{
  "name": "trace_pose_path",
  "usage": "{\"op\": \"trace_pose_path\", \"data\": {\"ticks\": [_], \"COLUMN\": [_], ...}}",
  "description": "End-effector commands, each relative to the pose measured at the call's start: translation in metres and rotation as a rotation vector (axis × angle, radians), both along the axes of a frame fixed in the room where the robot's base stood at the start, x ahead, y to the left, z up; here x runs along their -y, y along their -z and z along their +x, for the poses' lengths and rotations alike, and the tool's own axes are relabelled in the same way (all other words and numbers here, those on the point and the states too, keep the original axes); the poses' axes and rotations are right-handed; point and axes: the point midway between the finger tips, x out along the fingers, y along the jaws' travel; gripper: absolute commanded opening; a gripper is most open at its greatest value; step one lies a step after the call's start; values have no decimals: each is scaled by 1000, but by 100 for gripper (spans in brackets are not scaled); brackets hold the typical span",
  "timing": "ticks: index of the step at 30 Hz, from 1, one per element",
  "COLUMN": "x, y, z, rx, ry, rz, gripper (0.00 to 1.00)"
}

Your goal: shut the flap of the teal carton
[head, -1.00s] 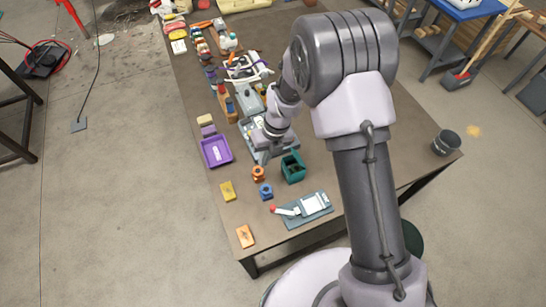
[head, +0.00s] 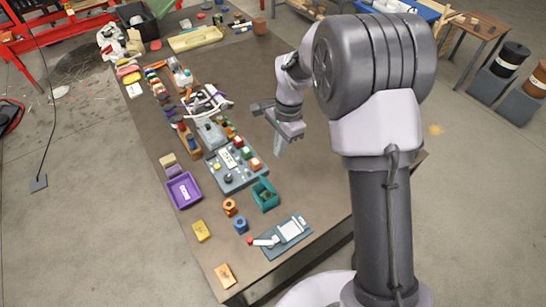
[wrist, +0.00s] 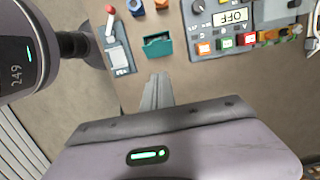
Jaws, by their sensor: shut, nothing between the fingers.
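The teal carton (head: 266,205) stands on the brown table, right of the orange and blue nuts. Its top looks open, with a dark inside, and its teal rim stands up around it. I cannot make out the flap clearly. The carton also shows in the wrist view (wrist: 158,49), just beyond my fingertips. My gripper (head: 279,148) is shut and empty, pointing down, above the table behind the carton and apart from it. The shut fingers also show in the wrist view (wrist: 158,88).
A grey control panel (head: 236,178) with coloured buttons is left of the carton. A plate with a red-knobbed lever (head: 286,236) lies in front. A purple tray (head: 184,190) and yellow block (head: 201,231) are farther left. The table right of the carton is clear.

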Motion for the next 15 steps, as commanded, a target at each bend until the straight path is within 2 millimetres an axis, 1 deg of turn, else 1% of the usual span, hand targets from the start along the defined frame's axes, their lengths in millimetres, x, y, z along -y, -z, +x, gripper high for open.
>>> {"op": "trace_pose_path", "data": {"ticks": [1,9,10,15], "x": [-1,-9,-10,-30], "y": [13,72,78,91], "z": [-2,-6,-6,-18], "rx": [-4,-4,-2,-1], "ry": [-1,1,1,0], "rz": [-1,0,0,0], "gripper": [0,0,0,0]}}
